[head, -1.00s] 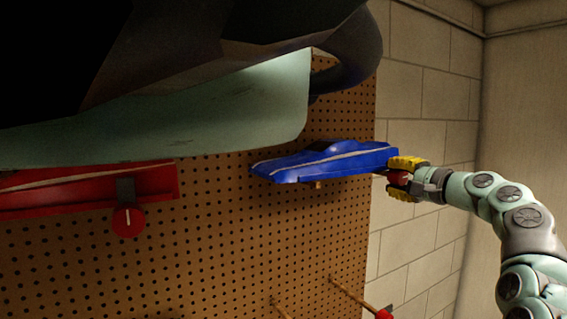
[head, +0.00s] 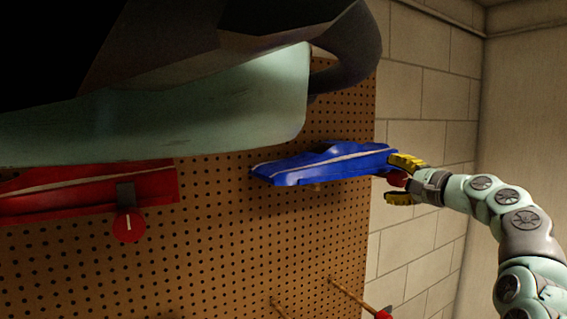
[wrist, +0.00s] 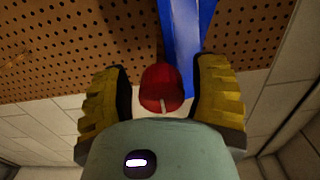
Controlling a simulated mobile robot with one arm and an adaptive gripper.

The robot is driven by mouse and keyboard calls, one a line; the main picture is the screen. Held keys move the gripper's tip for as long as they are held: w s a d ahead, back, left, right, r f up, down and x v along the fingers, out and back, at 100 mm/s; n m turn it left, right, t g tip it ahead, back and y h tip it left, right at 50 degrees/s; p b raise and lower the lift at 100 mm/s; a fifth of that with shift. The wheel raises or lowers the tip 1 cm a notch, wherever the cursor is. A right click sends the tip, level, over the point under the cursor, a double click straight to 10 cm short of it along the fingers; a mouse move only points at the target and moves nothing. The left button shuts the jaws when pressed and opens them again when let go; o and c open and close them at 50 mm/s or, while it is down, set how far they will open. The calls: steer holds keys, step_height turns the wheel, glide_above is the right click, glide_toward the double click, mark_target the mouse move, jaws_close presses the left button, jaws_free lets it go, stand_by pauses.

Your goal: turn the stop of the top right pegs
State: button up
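The red stop (wrist: 163,88) with a white mark sits between my gripper's two yellow fingers in the wrist view. Gaps show on both sides of it. My gripper (head: 400,180) is open around it at the right end of the blue car body. In the head view the stop (head: 396,180) is partly hidden by the fingers. The blue car body (head: 325,163) with a pale stripe rests on the pegboard's upper right pegs. Its end also shows above the stop in the wrist view (wrist: 190,30).
The pegboard (head: 230,240) fills the middle. A red car body (head: 80,190) with another red stop (head: 129,226) is at left. A lower peg (head: 350,293) with a red stop (head: 384,314) juts out below my gripper. A block wall (head: 420,100) stands behind.

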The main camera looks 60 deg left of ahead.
steer(key=shift+o, duration=0.5)
steer(key=shift+d, duration=0.1)
steer(key=shift+d, duration=0.4)
steer(key=d, duration=1.1)
steer(key=shift+s, duration=0.45)
